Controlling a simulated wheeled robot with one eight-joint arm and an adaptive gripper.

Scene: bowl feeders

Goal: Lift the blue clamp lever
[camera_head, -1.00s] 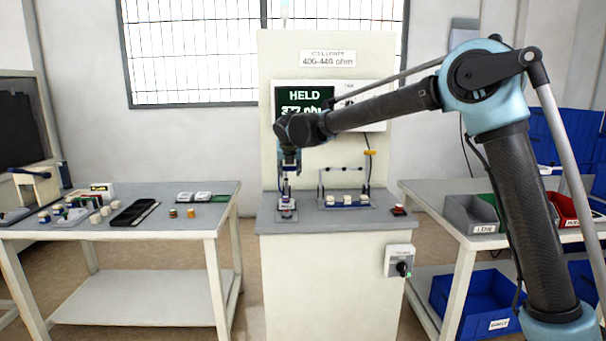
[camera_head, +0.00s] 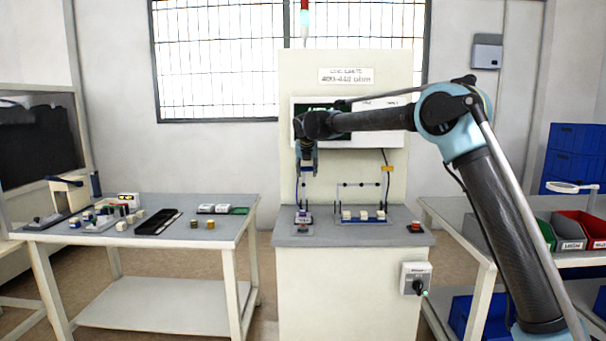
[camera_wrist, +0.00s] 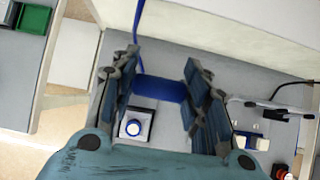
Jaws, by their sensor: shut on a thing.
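In the wrist view, the blue clamp lever (camera_wrist: 160,88) is a short, wide blue bar spanning the gap between my two finger pads. My gripper (camera_wrist: 162,100) is shut on it, one finger at each end. Below the bar in that view, a small fixture (camera_wrist: 135,124) holds a white block with a round blue-rimmed top. In the head view, my gripper (camera_head: 306,172) points down above the left fixture (camera_head: 303,217) on the grey bench top. The lever is too small to make out clearly there.
To the right of the left fixture stands a blue-based rack with white blocks (camera_head: 362,215). A red button (camera_head: 415,226) sits at the bench's right edge. The parts table (camera_head: 150,240) is to the left, bins (camera_head: 570,235) to the right.

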